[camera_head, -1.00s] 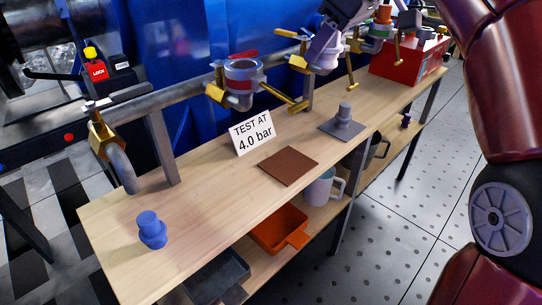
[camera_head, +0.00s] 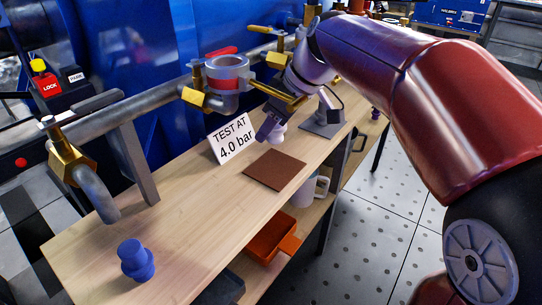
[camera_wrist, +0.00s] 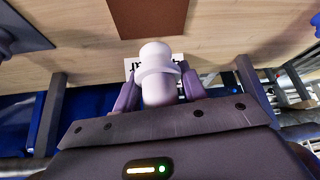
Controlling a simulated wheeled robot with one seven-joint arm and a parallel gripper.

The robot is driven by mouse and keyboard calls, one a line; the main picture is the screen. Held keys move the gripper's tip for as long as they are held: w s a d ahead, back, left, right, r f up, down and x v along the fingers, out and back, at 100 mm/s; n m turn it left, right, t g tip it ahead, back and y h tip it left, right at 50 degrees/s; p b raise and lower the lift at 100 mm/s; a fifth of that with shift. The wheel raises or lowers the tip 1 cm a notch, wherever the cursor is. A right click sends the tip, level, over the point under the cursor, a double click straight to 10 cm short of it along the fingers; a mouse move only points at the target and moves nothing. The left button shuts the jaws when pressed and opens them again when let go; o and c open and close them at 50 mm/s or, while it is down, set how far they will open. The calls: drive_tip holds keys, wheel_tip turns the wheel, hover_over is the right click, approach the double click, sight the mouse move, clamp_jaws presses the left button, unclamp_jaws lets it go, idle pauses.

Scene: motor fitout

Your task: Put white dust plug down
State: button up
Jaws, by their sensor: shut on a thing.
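My gripper (camera_head: 268,126) is low over the wooden bench (camera_head: 205,215), between the sign and the grey block, just behind the brown mat (camera_head: 275,170). It is shut on the white dust plug (camera_wrist: 157,70), which stands between the two fingers in the wrist view. In the head view only a little of the white dust plug (camera_head: 279,134) shows beside the fingers. I cannot tell whether the plug touches the bench. The brown mat also shows at the top of the wrist view (camera_wrist: 150,14) and is bare.
A sign reading "TEST AT 4.0 bar" (camera_head: 231,138) stands left of my gripper. A grey block on a flat base (camera_head: 322,124) is to the right. A blue plug (camera_head: 136,261) stands at the near left. Brass-valved pipework (camera_head: 226,82) runs behind. An orange bin (camera_head: 270,240) is below.

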wheel_tip(320, 180, down, 7)
drive_tip(key=shift+f+b, duration=0.15)
drive_tip(key=shift+b, duration=0.15)
drive_tip(key=shift+f, duration=0.1)
drive_tip(key=o, duration=1)
